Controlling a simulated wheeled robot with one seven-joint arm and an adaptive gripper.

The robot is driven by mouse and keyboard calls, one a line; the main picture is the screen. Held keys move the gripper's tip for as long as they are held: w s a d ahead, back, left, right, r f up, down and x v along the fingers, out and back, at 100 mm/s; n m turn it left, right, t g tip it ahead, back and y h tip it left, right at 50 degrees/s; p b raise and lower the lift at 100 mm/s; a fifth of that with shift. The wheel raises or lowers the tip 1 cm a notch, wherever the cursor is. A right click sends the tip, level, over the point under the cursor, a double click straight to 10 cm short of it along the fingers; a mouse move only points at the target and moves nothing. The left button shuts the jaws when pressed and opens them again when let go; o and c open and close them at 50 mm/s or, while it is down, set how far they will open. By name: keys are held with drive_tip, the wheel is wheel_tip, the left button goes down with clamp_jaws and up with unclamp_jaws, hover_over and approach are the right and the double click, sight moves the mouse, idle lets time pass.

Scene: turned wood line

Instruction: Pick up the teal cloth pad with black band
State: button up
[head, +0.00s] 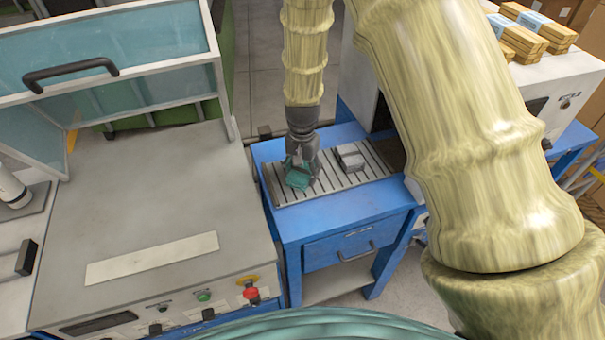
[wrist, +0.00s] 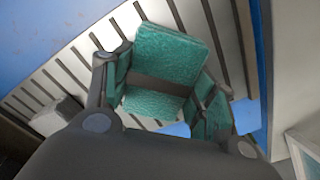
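The teal cloth pad (head: 298,179) with a dark band across its middle is at the left end of the slatted panel on the blue bench. In the wrist view, the pad (wrist: 172,52) lies between the two fingers of my gripper (wrist: 165,85), which have teal inner faces. The fingers stand apart at the pad's two sides and overlap its edges in the picture. Whether they press on it cannot be told. In the head view my gripper (head: 300,160) points down at the pad and partly covers it. Any gap under the pad is hidden.
A grey block (head: 350,158) lies on the slatted panel (head: 330,184), right of my gripper. The blue bench (head: 345,218) has a drawer. A grey machine table (head: 150,190) stands to the left, and a white machine (head: 530,85) with wooden pieces stands to the right.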

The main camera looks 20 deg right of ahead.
sight(302, 170)
drive_tip(key=shift+r, duration=0.15)
drive_tip(key=shift+c, duration=0.5)
drive_tip(key=shift+w+r+b, duration=0.1)
drive_tip(key=shift+r+b, duration=0.45)
drive_tip(key=shift+r, duration=0.05)
wheel_tip(302, 170, up, 2)
drive_tip(key=shift+b, duration=0.5)
drive_tip(key=s+a+b, duration=0.1)
drive_tip(key=s+a, duration=0.1)
drive_tip(key=s, duration=0.2)
drive_tip(key=s+a+r+b, duration=0.1)
drive_tip(key=s+a, duration=0.2)
drive_tip(key=s, duration=0.2)
drive_tip(key=s+a+b, duration=0.2)
drive_tip(key=s+a, duration=0.1)
drive_tip(key=s, duration=0.1)
drive_tip(key=shift+s+a+r, duration=0.15)
drive_tip(key=shift+s+r, duration=0.1)
drive_tip(key=shift+s, duration=0.15)
drive_tip(key=o, duration=0.3)
drive_tip(key=shift+w, duration=0.1)
drive_tip(key=shift+c, duration=0.4)
